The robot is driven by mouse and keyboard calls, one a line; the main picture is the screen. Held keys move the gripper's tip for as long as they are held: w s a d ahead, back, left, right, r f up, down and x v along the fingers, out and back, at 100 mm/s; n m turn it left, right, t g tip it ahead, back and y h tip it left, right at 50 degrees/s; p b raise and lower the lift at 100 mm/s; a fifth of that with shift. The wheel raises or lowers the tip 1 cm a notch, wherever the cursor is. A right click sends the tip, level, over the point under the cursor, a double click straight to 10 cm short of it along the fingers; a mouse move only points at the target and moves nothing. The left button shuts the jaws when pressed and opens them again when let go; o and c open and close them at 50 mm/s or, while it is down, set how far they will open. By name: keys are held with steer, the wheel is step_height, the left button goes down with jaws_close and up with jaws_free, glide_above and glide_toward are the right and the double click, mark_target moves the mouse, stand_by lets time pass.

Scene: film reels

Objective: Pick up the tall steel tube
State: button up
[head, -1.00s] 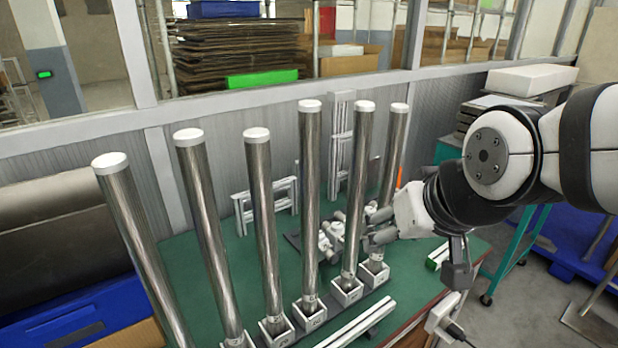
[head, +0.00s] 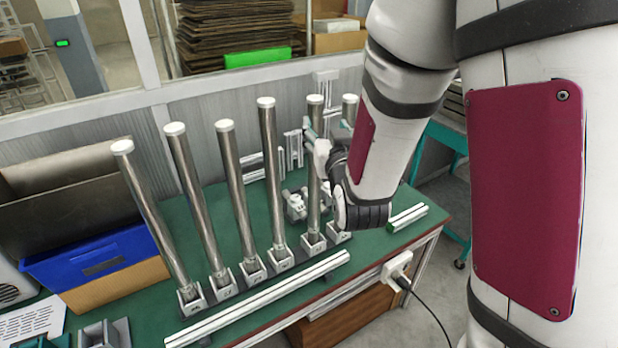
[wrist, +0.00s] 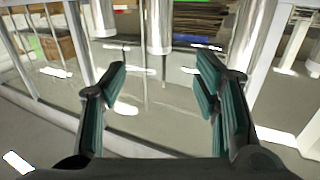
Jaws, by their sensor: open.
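Several tall steel tubes with white caps stand in a row on the green table, each in a small square metal holder. One is the long tube (head: 270,180) near the row's middle; the tube right of it (head: 315,195) stands beside my gripper (head: 328,128). The rightmost tube (head: 349,108) is partly hidden by my arm. In the wrist view my gripper (wrist: 160,65) is open and empty, teal pads apart. A tube end (wrist: 158,30) shows beyond the gap, with another tube end (wrist: 101,18) to its left. I cannot tell which tube is meant.
A blue bin (head: 95,262) stands at the table's left. A light metal rail (head: 260,298) lies along the front of the table (head: 215,322). A white socket box (head: 397,266) with a cable is at the right edge. A glass-and-panel partition stands behind.

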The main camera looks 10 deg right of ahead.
mark_target(317, 104)
steer(key=w+b, duration=0.6)
steer(key=b, duration=0.1)
steer(key=shift+d, duration=0.2)
steer(key=w+b, duration=0.1)
steer(key=w, duration=0.1)
steer(key=shift+w+d+b, duration=0.1)
steer(key=shift+w+b, duration=0.2)
steer(key=shift+w+d+r+p, duration=0.15)
steer(key=shift+w+p, duration=0.1)
steer(key=shift+w, duration=1.05)
steer(key=shift+w+d+r+p, duration=0.15)
steer(key=shift+w+p, duration=0.1)
steer(key=shift+w, duration=1)
jaws_close()
